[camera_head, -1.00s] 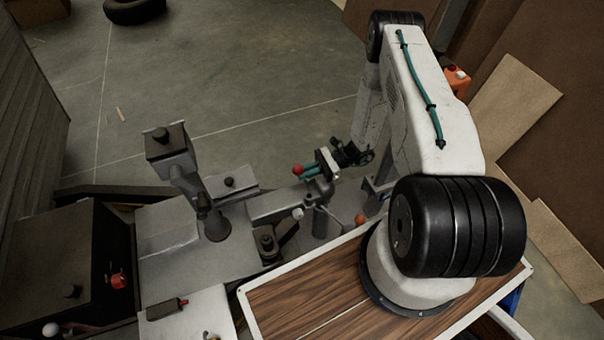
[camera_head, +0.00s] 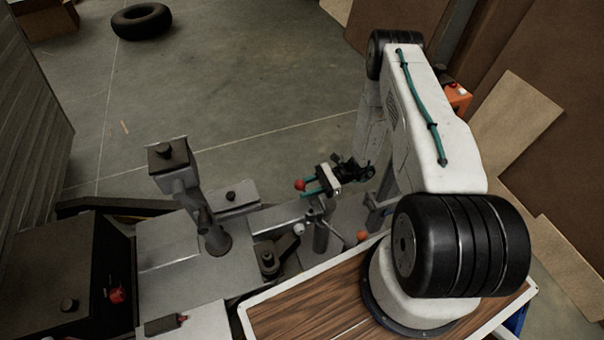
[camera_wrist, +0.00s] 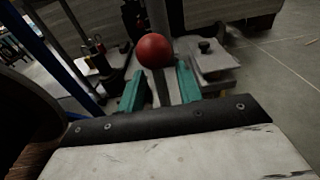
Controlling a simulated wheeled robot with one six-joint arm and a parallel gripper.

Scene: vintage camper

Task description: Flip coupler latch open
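A red ball knob (camera_head: 300,185) sits at the coupler hardware in the middle of the head view. In the wrist view the red knob (camera_wrist: 154,50) is just past the fingertips, with a grey bar running below it between the fingers. I take it as the latch handle, but the latch's pivot is not clear. My gripper (camera_head: 311,187) has teal fingers, one on each side of the bar. In the wrist view my gripper (camera_wrist: 160,84) shows its fingers apart, with gaps beside the bar. I see no firm contact.
A grey upright post (camera_head: 188,190) stands to the left on the metal frame. A dark box (camera_head: 60,270) with a red knob is at lower left. An orange ball (camera_head: 362,237) is right of the coupler. A tire (camera_head: 141,22) lies on the open floor behind.

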